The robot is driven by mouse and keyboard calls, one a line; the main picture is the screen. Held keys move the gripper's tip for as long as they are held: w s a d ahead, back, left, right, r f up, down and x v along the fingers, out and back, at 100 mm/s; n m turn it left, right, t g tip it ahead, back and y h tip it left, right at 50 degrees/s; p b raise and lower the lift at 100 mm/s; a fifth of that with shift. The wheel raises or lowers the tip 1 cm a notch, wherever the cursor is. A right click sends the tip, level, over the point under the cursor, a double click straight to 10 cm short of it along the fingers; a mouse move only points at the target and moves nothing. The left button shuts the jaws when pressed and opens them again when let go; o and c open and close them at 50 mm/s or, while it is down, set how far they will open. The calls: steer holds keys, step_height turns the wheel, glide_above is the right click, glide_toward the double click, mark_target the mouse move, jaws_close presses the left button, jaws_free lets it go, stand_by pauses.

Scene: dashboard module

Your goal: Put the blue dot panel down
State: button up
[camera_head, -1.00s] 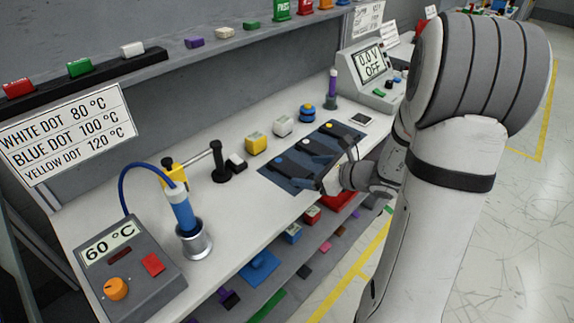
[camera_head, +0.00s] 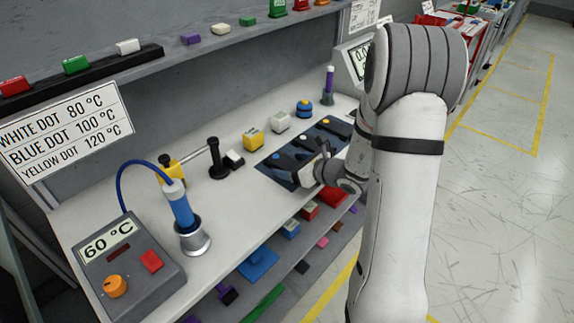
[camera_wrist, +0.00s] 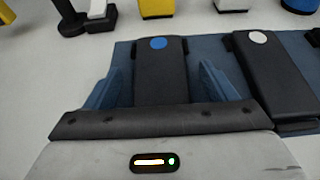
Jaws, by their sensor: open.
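The blue dot panel (camera_wrist: 160,78) is a dark, flat bar with a blue dot at its far end. It lies on the blue mat (camera_wrist: 205,48) in the wrist view. My gripper (camera_wrist: 162,75) is open, with one finger on each side of the panel; its near end is hidden behind the gripper body. In the head view the blue dot panel (camera_head: 281,161) is the nearest panel on the mat, with my gripper (camera_head: 308,177) at its near end. The white dot panel (camera_wrist: 271,72) lies to its right. The yellow dot panel (camera_head: 335,126) lies farther along.
Yellow (camera_head: 253,139) and white (camera_head: 280,122) blocks stand behind the mat. A black stand (camera_head: 217,162) and a soldering station (camera_head: 128,262) reading 60 °C are to the left. A shelf with small parts is below.

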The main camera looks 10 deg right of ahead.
steer(key=c, duration=1.2)
